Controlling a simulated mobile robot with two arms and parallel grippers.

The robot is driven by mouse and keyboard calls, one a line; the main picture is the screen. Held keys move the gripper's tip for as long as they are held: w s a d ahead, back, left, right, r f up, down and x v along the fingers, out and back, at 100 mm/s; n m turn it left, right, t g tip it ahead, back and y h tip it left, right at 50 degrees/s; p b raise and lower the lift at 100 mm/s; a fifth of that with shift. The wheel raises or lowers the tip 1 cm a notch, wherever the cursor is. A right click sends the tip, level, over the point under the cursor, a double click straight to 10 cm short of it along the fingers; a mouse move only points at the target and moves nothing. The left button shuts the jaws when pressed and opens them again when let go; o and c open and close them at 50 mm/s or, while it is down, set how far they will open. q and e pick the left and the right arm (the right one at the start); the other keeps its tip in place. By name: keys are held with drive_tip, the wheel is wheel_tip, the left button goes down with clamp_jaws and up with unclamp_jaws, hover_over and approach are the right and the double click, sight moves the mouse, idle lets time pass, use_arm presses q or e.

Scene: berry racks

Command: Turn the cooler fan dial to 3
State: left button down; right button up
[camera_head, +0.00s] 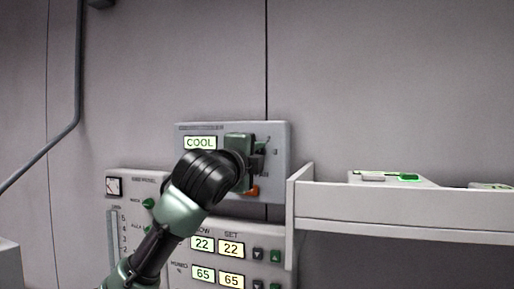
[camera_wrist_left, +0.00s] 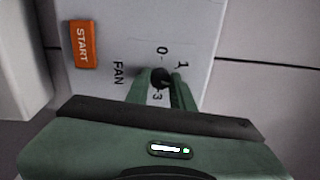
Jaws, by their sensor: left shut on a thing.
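The cooler panel (camera_head: 283,135) is a grey box on the wall with a lit COOL display (camera_head: 200,143). My left gripper (camera_head: 262,158) is at the right part of this panel and hides the dial in the head view. In the left wrist view the dark fan dial (camera_wrist_left: 160,76) sits between the two green fingers of my left gripper (camera_wrist_left: 161,88), which are shut on it. The marks 0, 1 and 3 show around the dial beside the word FAN. I cannot tell which mark the dial points to. My right gripper is not in view.
An orange START button (camera_wrist_left: 83,45) is on the same panel, partly visible in the head view (camera_head: 252,191). Below is a control panel (camera_head: 124,176) with lit readouts and small buttons. A white shelf (camera_head: 400,225) juts out at the right. A pipe (camera_head: 79,70) runs along the left wall.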

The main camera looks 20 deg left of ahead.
use_arm(q)
drive_tip(key=m+p, duration=0.2)
drive_tip(key=m, duration=0.2)
drive_tip(key=shift+h, duration=0.3)
drive_tip(key=shift+w+f+m+g+h+p, duration=0.1)
drive_tip(key=shift+m+g+p, duration=0.15)
drive_tip(key=shift+m, duration=1.75)
drive_tip(key=shift+s+f+m+g+h+p, duration=0.1)
drive_tip(key=shift+m+g, duration=0.1)
drive_tip(key=shift+m, duration=1.8)
drive_tip(key=shift+w+f+m+g+h+p, duration=0.1)
drive_tip(key=shift+m+g+p, duration=0.15)
drive_tip(key=shift+m, duration=1.75)
drive_tip(key=c, duration=1.2)
unclamp_jaws()
drive_tip(key=shift+r, duration=0.25)
drive_tip(key=shift+a, duration=0.1)
